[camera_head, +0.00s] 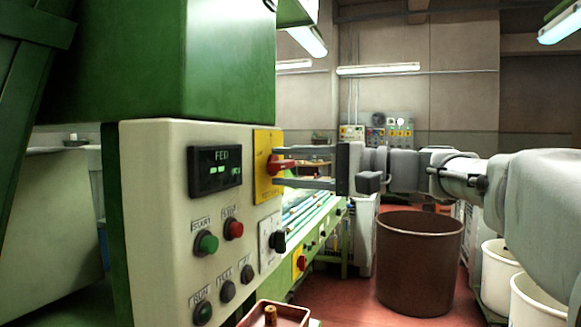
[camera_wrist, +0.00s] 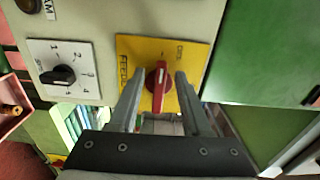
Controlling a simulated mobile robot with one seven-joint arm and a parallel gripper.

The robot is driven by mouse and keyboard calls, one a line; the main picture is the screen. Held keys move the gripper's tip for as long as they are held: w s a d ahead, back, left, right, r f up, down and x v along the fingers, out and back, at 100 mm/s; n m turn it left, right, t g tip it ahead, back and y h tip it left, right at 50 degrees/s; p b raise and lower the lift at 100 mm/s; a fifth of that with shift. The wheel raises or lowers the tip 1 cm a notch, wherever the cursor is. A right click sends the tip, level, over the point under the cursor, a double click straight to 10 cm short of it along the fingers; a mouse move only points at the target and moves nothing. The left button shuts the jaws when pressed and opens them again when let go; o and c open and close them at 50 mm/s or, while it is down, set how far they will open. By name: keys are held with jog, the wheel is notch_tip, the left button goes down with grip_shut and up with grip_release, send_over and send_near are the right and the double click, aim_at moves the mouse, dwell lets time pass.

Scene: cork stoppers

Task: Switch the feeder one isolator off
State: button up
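The handle's long side runs up and down in that view. My gripper (camera_head: 286,173) is open, its fingers pointing at the plate. In the wrist view the fingers of my gripper (camera_wrist: 159,82) straddle the handle, with a gap on each side.
A numbered black selector knob (camera_wrist: 64,75) sits beside the yellow plate. Green (camera_head: 207,244) and red (camera_head: 233,229) push buttons are on the same panel. A brown bin (camera_head: 418,265) stands on the red floor below my arm. A red-brown tray (camera_head: 250,317) is below the panel.

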jog(key=shift+d, duration=0.1)
jog(key=p+v, duration=0.3)
jog(key=v, duration=1.4)
jog(key=shift+d, duration=0.1)
